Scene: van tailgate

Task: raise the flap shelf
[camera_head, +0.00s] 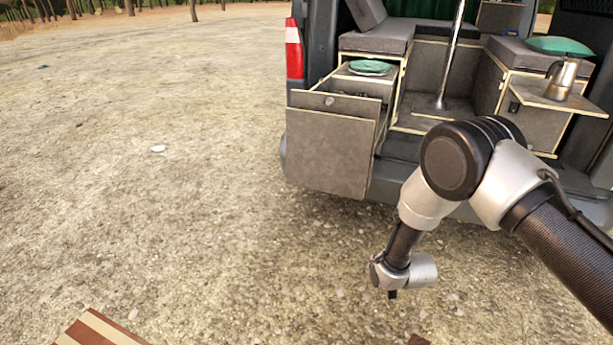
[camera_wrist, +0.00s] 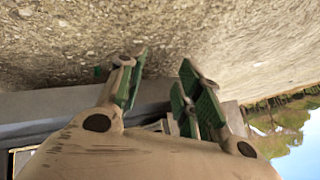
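On the left unit a large grey panel (camera_head: 325,150) hangs upright below a pulled-out drawer front (camera_head: 338,106) with a round catch. I cannot tell for sure which of these is the task's flap shelf. My gripper (camera_wrist: 158,78) shows in the wrist view with its green-padded fingers spread and nothing between them. In the head view its fingers cannot be made out; my wrist hangs low in front of the bumper, apart from both panels.
A green plate (camera_head: 371,67) rests on top of the open left unit. A shiny upright pole (camera_head: 452,50) stands in the van's aisle. A striped board (camera_head: 98,330) is at bottom left. The gravel to the left is mostly clear.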

